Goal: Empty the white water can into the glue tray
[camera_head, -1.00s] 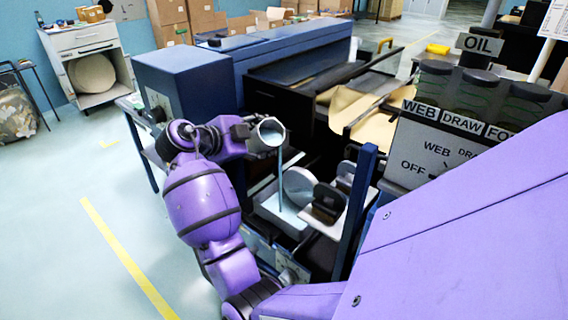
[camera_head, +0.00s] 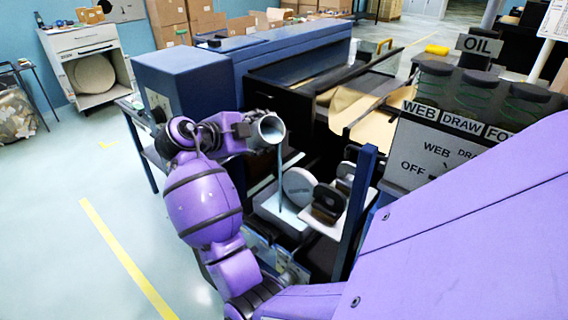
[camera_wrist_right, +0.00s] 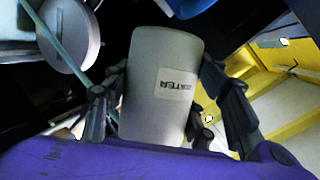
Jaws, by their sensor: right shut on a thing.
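The white water can (camera_head: 266,133) is tipped nearly on its side, its open mouth facing the camera. A thin blue-grey stream (camera_head: 280,175) runs from its lip down to the pale glue tray (camera_head: 268,208). My right gripper (camera_head: 243,132) is shut on the can and holds it above the tray. In the right wrist view the can (camera_wrist_right: 150,108), with a WATER label, sits between the fingers of that gripper (camera_wrist_right: 160,108). The stream (camera_wrist_right: 52,45) shows there at upper left. The water level inside the can and tray is hidden. My left gripper is not in view.
The long blue machine (camera_head: 270,60) lies behind. Open floor (camera_head: 60,190) is at left.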

